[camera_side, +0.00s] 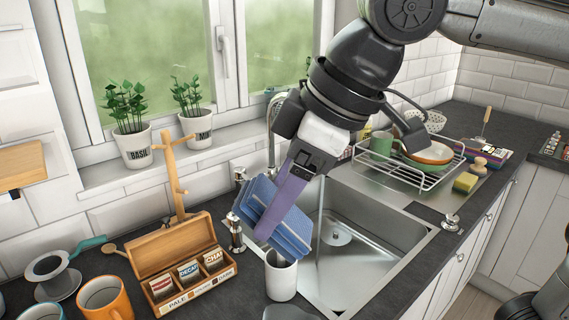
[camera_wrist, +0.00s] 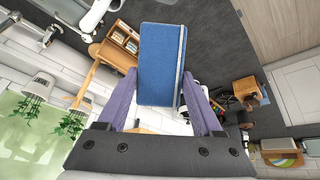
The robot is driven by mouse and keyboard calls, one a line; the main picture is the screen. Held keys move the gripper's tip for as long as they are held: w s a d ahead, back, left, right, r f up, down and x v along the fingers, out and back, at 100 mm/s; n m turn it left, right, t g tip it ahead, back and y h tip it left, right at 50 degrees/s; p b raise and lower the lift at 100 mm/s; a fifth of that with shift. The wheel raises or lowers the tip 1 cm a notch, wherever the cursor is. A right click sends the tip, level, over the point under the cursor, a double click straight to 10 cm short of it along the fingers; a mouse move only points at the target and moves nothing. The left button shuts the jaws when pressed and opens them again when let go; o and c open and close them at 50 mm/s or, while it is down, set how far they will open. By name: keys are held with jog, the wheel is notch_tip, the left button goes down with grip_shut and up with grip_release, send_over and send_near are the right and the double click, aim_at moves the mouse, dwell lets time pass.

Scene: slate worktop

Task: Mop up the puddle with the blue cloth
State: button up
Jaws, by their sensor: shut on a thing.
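The blue cloth (camera_side: 291,230) is a folded, flat pad with a pale stripe. My gripper (camera_side: 270,222), with purple fingers, is shut on it and holds it tilted in the air by the sink's left edge, above a white cup. In the wrist view the cloth (camera_wrist: 160,50) sits between the two fingers (camera_wrist: 160,80) and sticks out past their tips. A smooth grey patch (camera_side: 290,313) on the worktop at the bottom edge of the side view may be the puddle; it is cut off by the frame.
The white cup (camera_side: 281,283) stands close below the cloth. A wooden tea box (camera_side: 180,262) and an orange mug (camera_side: 104,298) stand to the left. The sink (camera_side: 372,228) and tap lie behind and right, with a dish rack (camera_side: 408,170) beyond.

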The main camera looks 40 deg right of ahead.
jog(key=shift+s+a+f+n, duration=0.25)
jog(key=shift+s+a, duration=0.15)
jog(key=shift+s, duration=0.15)
jog(key=shift+s+a+f+n, duration=0.2)
jog(key=shift+s+a, duration=0.2)
jog(key=shift+s, duration=0.15)
jog(key=shift+w+d+f, duration=0.1)
jog(key=shift+f, duration=12.25)
jog(key=shift+d+f, duration=0.2)
jog(key=shift+d, duration=0.1)
jog(key=d, duration=0.9)
jog(key=shift+w+d, duration=0.1)
jog(key=shift+w+a, duration=0.25)
jog(key=shift+w, duration=0.95)
jog(key=a, duration=0.9)
jog(key=shift+s+a, duration=0.1)
jog(key=shift+a, duration=0.1)
jog(key=shift+w, duration=1.25)
jog(key=d, duration=0.9)
jog(key=shift+d, duration=0.15)
jog(key=shift+s+d, duration=0.15)
jog(key=shift+d, duration=0.1)
jog(key=shift+s+a, duration=0.1)
jog(key=shift+s, duration=0.85)
jog(key=shift+s+a, duration=0.2)
jog(key=a, duration=0.6)
jog(key=shift+a, duration=1.65)
notch_tip(320, 180, up, 8)
